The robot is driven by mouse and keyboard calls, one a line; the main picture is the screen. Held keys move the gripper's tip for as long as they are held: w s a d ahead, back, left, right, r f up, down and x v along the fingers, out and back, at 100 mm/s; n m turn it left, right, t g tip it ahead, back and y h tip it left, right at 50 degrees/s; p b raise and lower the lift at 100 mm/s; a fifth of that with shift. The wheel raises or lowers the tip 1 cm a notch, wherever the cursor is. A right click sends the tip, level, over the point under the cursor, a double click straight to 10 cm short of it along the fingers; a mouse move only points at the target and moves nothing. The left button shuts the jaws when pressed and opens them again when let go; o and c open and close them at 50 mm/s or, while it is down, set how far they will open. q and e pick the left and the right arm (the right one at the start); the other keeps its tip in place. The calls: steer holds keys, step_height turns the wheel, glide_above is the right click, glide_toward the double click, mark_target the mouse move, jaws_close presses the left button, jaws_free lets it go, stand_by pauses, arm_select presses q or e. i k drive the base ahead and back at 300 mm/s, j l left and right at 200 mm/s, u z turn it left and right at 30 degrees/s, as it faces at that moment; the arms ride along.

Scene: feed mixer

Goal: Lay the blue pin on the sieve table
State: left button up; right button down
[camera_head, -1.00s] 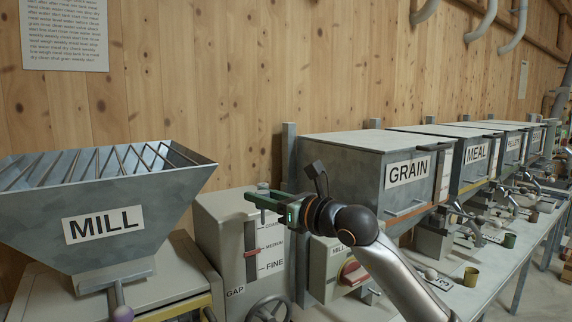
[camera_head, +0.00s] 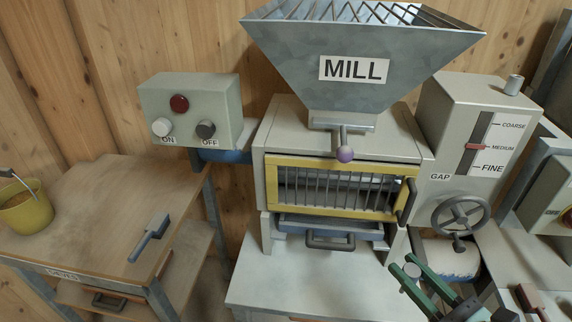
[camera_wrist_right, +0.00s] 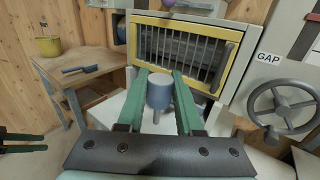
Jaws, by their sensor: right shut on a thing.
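My right gripper (camera_head: 402,266), with green fingers, is shut on the blue pin (camera_wrist_right: 158,96). The pin is a short cylinder with a wider grey head and a bluish body, upright between the fingers in the right wrist view. In the head view its head (camera_head: 411,271) shows between the fingers, in front of the mill and left of the handwheel. The wooden sieve table (camera_head: 100,195) stands at the left, with a label on its front edge. It also shows at the left of the right wrist view (camera_wrist_right: 95,57). My left gripper (camera_wrist_right: 38,142) shows at the left there, open and empty.
A blue brush (camera_head: 150,240) and a yellow bucket (camera_head: 25,212) are on the sieve table; bare top lies between them. The mill (camera_head: 340,145), its handwheel (camera_head: 461,215) and a switch box (camera_head: 190,110) stand behind and beside the gripper.

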mark_target(94, 234)
steer(key=j, duration=0.55)
steer(key=i+j+u, duration=0.1)
steer(key=j, duration=0.45)
steer(key=i+j, duration=0.1)
steer(key=j, duration=0.5)
steer(key=j+u, duration=0.1)
steer(key=j, duration=0.45)
steer(key=i+j, duration=0.15)
steer(key=j, duration=0.4)
steer(key=i+j+u, duration=0.1)
steer(key=j, duration=0.45)
